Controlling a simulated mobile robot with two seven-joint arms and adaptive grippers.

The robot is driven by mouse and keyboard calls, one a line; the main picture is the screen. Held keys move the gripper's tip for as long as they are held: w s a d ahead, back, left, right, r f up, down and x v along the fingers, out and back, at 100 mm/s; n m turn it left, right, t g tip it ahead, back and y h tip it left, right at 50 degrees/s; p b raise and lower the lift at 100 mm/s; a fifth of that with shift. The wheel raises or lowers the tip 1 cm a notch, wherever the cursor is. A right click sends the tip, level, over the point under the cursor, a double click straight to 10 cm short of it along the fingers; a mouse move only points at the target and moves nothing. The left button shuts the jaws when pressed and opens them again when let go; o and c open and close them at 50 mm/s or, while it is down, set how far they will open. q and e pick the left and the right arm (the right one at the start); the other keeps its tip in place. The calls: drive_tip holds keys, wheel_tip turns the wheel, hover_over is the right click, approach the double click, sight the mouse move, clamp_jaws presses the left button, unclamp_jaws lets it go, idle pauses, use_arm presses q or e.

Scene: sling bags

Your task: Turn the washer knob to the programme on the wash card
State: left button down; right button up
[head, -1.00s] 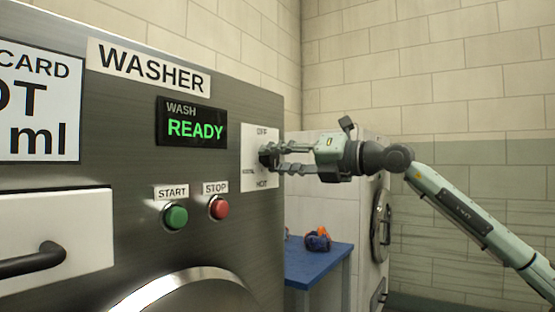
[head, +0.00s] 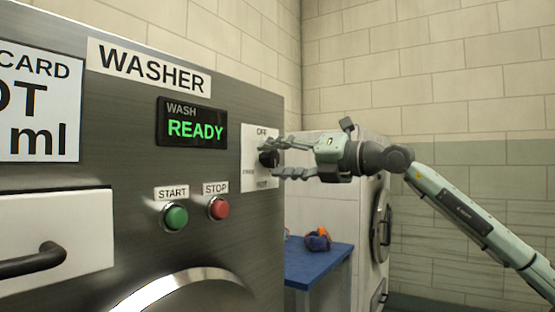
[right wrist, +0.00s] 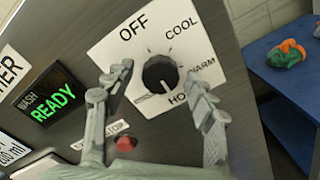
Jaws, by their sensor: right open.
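The black washer knob (right wrist: 157,72) sits on a white dial plate marked OFF, COOL, WARM and HOT. In the right wrist view its pale pointer mark slants down towards HOT. In the head view the knob (head: 268,159) shows at the washer's right edge. The wash card (head: 38,107) is cut off at the left; "CARD", "OT" and "ml" can be read. My right gripper (head: 274,160) is open, its fingers on either side of the knob and apart from it. It also shows in the right wrist view (right wrist: 160,92). My left gripper is not in view.
The washer display (head: 192,124) reads WASH READY. A green start button (head: 175,217) and a red stop button (head: 219,208) are below it.

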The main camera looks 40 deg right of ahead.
wheel_tip(320, 180, up, 8)
drive_tip(key=shift+s+a+r, duration=0.1)
drive_tip(key=shift+r, duration=0.95)
